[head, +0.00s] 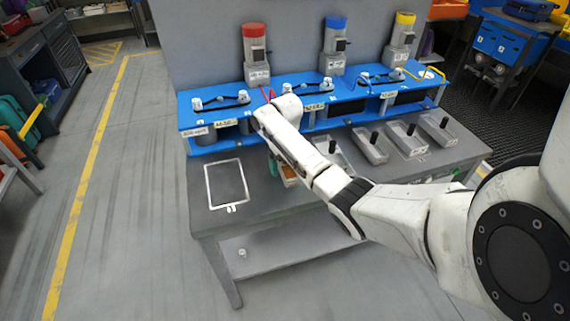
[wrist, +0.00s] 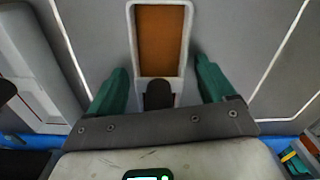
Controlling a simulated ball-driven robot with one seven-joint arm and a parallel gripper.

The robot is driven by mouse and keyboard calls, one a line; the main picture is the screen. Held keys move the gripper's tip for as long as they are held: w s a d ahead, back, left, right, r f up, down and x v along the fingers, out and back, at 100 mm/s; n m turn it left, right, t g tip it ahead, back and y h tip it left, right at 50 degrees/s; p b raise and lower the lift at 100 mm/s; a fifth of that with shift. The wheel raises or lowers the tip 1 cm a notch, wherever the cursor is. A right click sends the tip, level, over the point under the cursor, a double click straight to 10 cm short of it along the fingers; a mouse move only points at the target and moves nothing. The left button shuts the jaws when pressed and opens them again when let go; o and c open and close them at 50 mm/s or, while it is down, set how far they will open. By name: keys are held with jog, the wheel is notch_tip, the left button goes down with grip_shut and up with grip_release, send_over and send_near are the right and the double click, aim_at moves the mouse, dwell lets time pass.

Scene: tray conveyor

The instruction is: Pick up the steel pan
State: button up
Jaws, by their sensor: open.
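A narrow grey metal pan (wrist: 188,40) with a brown inside and a dark handle lies below my gripper (wrist: 160,86) in the wrist view. The green fingers are apart, one on each side of the handle end, with nothing visibly clamped. In the head view my gripper (head: 276,165) is low over the bench, partly hidden by my arm. The brown-filled pan (head: 289,183) shows only in part beside it. Several other grey pans (head: 408,139) with upright black handles stand in a row to the right. I cannot tell the finger height above the handle.
The grey bench (head: 260,195) has a white-outlined rectangle (head: 226,184) at its left, and that area is clear. A blue rack (head: 300,105) stands behind the pans, with red, blue and yellow-topped units (head: 256,52) at the back.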

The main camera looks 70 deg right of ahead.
jog(key=shift+r, duration=0.1)
jog(key=c, duration=1.3)
